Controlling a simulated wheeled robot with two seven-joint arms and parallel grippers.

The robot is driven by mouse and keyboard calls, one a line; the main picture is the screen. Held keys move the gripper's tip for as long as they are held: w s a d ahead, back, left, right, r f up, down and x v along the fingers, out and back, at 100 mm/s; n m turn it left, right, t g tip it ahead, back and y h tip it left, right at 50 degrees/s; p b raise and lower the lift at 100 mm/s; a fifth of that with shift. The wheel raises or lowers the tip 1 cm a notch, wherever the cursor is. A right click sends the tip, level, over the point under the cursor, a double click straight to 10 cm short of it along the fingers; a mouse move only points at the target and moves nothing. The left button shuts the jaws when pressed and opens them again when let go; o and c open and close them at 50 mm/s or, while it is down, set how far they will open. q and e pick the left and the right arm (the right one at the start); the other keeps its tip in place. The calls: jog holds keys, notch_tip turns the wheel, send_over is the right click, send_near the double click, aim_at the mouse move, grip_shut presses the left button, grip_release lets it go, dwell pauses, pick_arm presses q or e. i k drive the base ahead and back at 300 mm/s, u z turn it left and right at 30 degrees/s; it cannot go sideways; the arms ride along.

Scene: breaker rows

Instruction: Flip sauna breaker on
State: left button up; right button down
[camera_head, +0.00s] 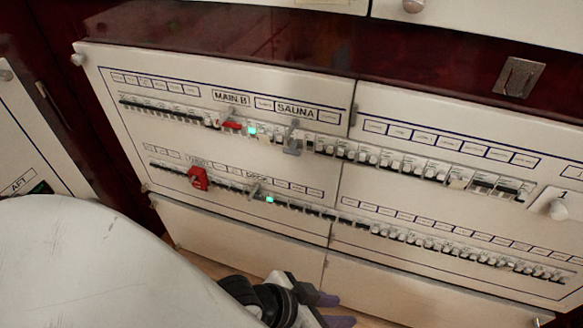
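The SAUNA label (296,111) is on the upper row of the cream breaker panel (250,233). Below it is the sauna breaker (293,140), with a larger grey handle; I cannot tell its on or off position at this size. My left gripper (332,310) is at the bottom edge, below the panel's lower row and well away from the sauna breaker. Its two purple fingertips show apart, with nothing seen between them. My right gripper is not in view.
Left of the sauna breaker are a lit green indicator (252,130) and a red switch (231,126) under MAIN B. A red handle (198,178) sticks out of the lower row. My pale arm fills the lower left.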

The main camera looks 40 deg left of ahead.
aim_at(293, 151)
jog(key=k, duration=0.9)
jog(key=u, duration=1.15)
